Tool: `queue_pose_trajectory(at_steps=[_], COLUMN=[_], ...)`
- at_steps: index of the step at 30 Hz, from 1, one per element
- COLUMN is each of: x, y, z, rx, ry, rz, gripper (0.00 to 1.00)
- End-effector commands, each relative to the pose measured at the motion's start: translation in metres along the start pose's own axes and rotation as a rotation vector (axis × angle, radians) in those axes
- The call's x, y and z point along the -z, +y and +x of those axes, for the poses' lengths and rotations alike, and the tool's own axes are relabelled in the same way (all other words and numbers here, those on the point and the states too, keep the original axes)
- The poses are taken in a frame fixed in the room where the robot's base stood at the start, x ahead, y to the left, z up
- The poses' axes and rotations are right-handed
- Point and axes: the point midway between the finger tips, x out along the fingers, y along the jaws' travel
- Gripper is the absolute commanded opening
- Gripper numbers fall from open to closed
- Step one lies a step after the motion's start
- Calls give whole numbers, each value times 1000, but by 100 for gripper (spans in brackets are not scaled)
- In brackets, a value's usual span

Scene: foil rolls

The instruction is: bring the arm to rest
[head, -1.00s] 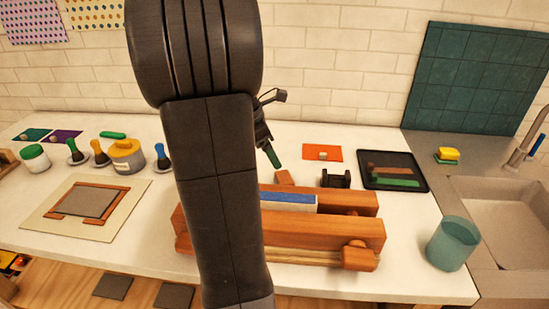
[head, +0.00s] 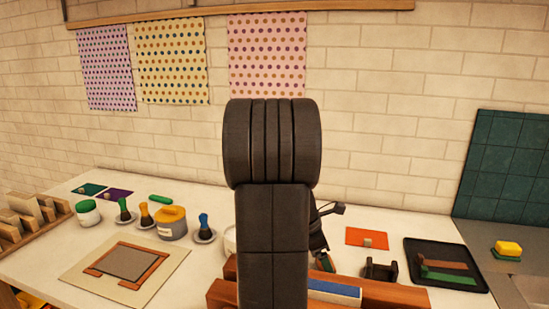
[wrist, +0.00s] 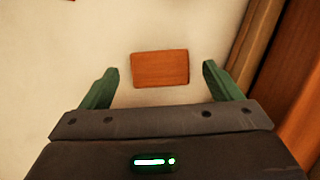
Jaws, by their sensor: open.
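My gripper (wrist: 160,88) is open in the wrist view, its two green fingers set wide apart. A small reddish-brown wooden block (wrist: 160,68) lies on the white counter, in view between and a little beyond the fingertips; nothing is held. In the head view my dark arm stands upright in the middle. It hides most of my gripper, with only a green fingertip (head: 325,262) showing at its right side, above the wooden press (head: 385,296).
A black tray (head: 445,282) with brown and green pieces and an orange card (head: 367,237) lie to the right. On the left are a framed board (head: 122,264), a yellow-lidded pot (head: 172,223), several brushes and a wooden rack (head: 28,222). A green board (head: 510,165) leans at the back wall.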

Motion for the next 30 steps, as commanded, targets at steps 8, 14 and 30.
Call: queue_pose_trajectory(at_steps=[8,14,30], x=[-6,-12,-10], y=[1,1,0], z=[16,0,4], rx=[-5,-2,1], ry=[-1,0,0], rz=[2,1,-1], gripper=[85,85,85])
